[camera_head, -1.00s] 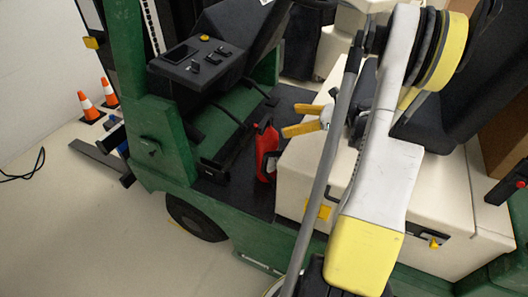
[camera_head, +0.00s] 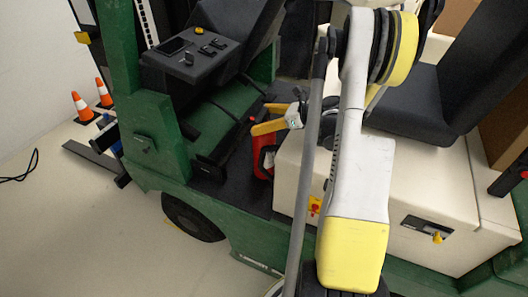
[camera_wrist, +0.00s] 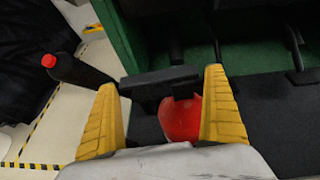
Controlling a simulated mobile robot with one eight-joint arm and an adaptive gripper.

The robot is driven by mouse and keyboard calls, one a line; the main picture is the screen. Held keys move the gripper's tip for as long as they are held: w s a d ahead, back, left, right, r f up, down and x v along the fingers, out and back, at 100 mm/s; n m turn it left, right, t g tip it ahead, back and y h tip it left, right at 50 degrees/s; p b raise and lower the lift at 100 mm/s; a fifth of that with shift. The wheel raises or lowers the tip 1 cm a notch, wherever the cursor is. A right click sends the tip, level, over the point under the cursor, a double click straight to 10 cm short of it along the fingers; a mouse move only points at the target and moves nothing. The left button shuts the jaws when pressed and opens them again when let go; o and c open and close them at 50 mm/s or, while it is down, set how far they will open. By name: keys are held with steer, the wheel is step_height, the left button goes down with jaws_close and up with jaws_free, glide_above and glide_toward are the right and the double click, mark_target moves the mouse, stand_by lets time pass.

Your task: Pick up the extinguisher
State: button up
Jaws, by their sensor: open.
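The red extinguisher (camera_head: 260,158) stands on the dark floor of the green forklift, beside the cream seat box. In the head view my gripper's yellow fingers (camera_head: 262,119) are at its upper part and partly cover it. In the wrist view the extinguisher (camera_wrist: 180,120) shows as a red rounded body between the open yellow fingers (camera_wrist: 165,105), closer to the right finger. A black bar-like part lies across it there. Its lower part is hidden by my gripper's pale body. I cannot tell whether the fingers touch it.
The cream seat box (camera_head: 400,190) and black seat (camera_head: 405,135) are close on the right. The control console (camera_head: 195,55) rises behind on the left. A red-tipped black lever (camera_wrist: 75,70) is left of my gripper. Orange cones (camera_head: 82,106) stand far left.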

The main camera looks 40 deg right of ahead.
steer(key=c, duration=1.4)
steer(key=shift+r, duration=0.1)
